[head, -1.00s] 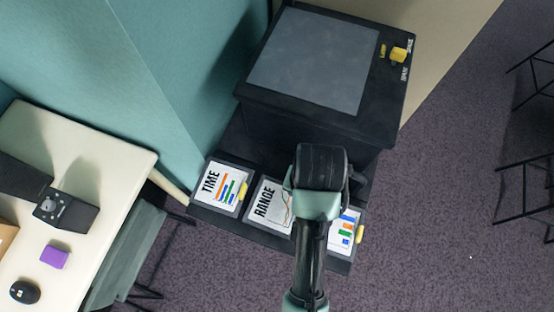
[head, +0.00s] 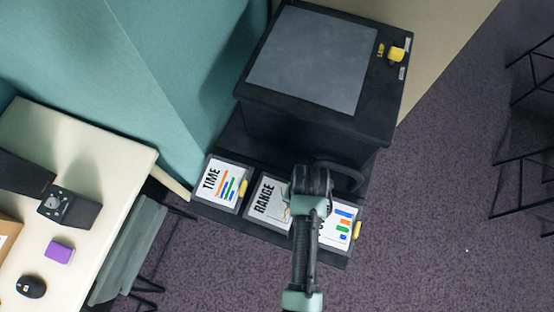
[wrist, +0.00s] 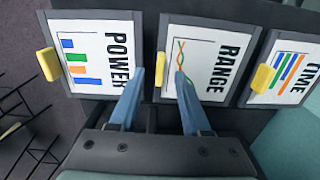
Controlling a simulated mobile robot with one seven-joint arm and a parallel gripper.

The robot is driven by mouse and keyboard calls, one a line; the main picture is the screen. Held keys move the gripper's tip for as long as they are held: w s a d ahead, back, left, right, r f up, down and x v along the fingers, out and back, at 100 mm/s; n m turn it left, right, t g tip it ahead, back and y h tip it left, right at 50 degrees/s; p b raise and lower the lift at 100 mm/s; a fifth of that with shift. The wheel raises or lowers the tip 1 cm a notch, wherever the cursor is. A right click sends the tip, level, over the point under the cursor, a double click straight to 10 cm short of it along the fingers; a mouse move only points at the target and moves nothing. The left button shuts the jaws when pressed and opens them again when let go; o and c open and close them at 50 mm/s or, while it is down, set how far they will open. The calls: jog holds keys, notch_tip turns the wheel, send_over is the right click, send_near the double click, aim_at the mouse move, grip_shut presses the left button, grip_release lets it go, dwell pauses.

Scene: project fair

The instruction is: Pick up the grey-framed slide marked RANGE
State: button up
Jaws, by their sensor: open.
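The grey-framed RANGE slide (head: 267,196) lies on the dark shelf between two others. In the head view my arm covers its right part. The RANGE slide also fills the middle of the wrist view (wrist: 205,62), with a yellow tab (wrist: 159,66) at its left edge. My gripper (wrist: 160,78) is open, its two blue fingers pointing at that edge, one on each side of the tab in the picture. Whether they touch the slide, I cannot tell. In the head view my gripper (head: 312,182) is over the gap between RANGE and the right slide.
The TIME slide (head: 222,184) lies left of RANGE, and the POWER slide (wrist: 92,55) lies on its other side. A black box with a grey top (head: 312,60) and yellow knob (head: 396,54) rises behind. A cream table (head: 90,150) stands at left.

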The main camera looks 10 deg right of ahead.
jog(key=shift+f, duration=1.05)
grip_shut()
dwell(0.6)
